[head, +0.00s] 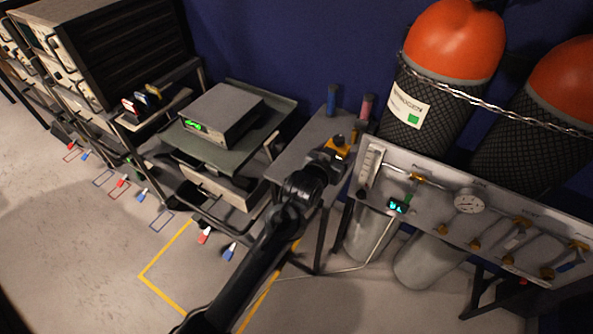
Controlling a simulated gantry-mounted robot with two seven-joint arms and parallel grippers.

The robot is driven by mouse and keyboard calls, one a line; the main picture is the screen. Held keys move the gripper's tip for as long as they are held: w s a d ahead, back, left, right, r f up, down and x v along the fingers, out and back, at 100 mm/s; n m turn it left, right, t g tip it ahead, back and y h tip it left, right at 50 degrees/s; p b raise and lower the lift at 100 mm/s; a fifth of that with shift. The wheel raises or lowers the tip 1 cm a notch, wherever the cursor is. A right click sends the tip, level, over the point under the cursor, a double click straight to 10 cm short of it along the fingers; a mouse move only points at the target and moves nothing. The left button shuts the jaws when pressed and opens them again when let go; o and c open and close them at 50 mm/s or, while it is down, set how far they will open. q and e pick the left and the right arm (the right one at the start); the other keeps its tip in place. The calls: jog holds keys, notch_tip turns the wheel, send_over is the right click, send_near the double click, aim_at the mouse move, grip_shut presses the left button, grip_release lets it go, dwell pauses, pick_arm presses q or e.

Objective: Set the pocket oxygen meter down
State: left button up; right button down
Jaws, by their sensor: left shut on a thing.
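A small yellow-orange thing, which I take for the pocket oxygen meter (339,144), shows at the tip of my left gripper (332,154). My left gripper is shut on it, over the right part of the small grey table (303,146). The gripper hides part of the meter. I cannot tell whether the meter touches the tabletop. My right gripper is not in view.
A blue bottle (332,101) and a pink-red one (366,107) stand at the table's back. A gauge panel (440,213) with a small teal display (398,206) is at right, before chained orange-topped cylinders (455,45). A cart carries a grey instrument (222,113). The table's left part is bare.

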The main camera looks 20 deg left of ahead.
pick_arm(q)
jog(key=w+a+f+b, duration=0.1)
jog(key=a+f, duration=0.2)
jog(key=w+a+f+b, duration=0.1)
jog(key=a+f, duration=0.3)
jog(key=w+a+f+b, duration=0.1)
jog(key=w+a+f, duration=0.1)
jog(key=a+f, duration=0.1)
jog(key=shift+a+f+b, duration=0.15)
jog(key=shift+f+b, duration=0.1)
jog(key=shift+b, duration=0.05)
jog(key=shift+w+f, duration=0.1)
jog(key=shift+f, duration=0.1)
jog(key=o, duration=1.3)
jog(key=shift+c, duration=0.2)
jog(key=shift+r, duration=0.1)
